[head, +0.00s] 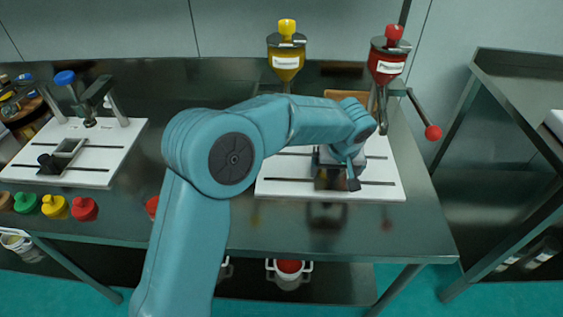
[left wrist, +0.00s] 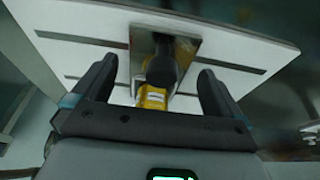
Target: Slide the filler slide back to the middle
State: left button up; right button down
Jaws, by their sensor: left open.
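The filler's white slotted board (head: 285,187) stands on the right part of the metal table, under a yellow hopper (head: 286,60) and a red hopper (head: 387,62). My left arm reaches across to it. My left gripper (head: 338,184) is over the board's front half and hides most of the filler slide. In the left wrist view the gripper (left wrist: 158,80) is open, with a black knob (left wrist: 161,66) between its fingers. The knob stands before the metal filler slide (left wrist: 191,50). My right gripper is not in view.
A second white slotted board (head: 100,133) with a metal frame and black knob stands at the left. Coloured knobbed pieces (head: 55,206) line the front left edge. A lever with a red ball (head: 433,133) sticks out right of the red hopper. The front right tabletop is clear.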

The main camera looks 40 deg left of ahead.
pick_arm(q)
jog(key=p+v, duration=0.2)
jog(key=v, duration=0.4)
jog(key=shift+r+p, duration=0.3)
jog(key=shift+s+d, duration=0.15)
jog(key=shift+s, duration=0.05)
